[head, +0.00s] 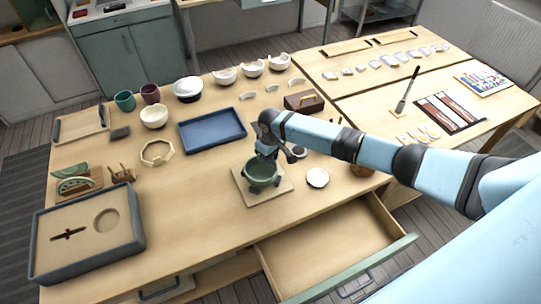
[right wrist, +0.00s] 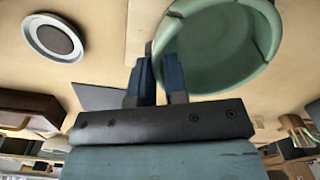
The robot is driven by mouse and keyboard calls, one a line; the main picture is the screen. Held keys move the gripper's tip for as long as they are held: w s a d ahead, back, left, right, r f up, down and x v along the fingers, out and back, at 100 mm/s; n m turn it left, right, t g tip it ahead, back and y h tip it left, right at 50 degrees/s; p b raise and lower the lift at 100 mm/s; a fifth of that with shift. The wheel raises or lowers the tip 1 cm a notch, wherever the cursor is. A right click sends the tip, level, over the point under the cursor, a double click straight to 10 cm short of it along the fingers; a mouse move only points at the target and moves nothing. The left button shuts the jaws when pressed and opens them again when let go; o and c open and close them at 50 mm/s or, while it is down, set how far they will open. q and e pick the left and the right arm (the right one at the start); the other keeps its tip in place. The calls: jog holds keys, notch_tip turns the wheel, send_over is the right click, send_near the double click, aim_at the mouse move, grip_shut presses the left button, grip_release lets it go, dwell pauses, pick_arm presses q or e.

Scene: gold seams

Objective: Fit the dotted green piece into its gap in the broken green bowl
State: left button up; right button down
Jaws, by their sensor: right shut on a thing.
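The broken green bowl (head: 262,171) sits on a square pale board (head: 281,189) near the table's front edge. It shows large in the right wrist view (right wrist: 232,50). My right gripper (head: 266,180) is down at the bowl, its dark fingers (right wrist: 160,65) against the left side of the bowl's rim in the right wrist view. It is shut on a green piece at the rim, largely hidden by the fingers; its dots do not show. I cannot tell whether the piece is seated in the gap. My left gripper is not in view.
Two green pieces (head: 75,185) rest on a wooden stand at the left. A round white dish (head: 317,178) lies just right of the board. A blue tray (head: 212,130) lies behind. An open drawer (head: 330,245) juts out in front. My right arm crosses the right side.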

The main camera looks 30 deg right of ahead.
jog(key=shift+f, duration=0.1)
dwell(0.6)
jog(key=shift+f+p, duration=0.2)
jog(key=shift+p, duration=0.1)
dwell(0.7)
jog(key=c, duration=0.6)
grip_release()
jog(key=shift+r, duration=0.1)
jog(key=shift+r+p, duration=1.1)
jog(key=shift+p, duration=0.2)
jog(key=shift+r+p, duration=0.7)
jog(key=shift+r, duration=1.1)
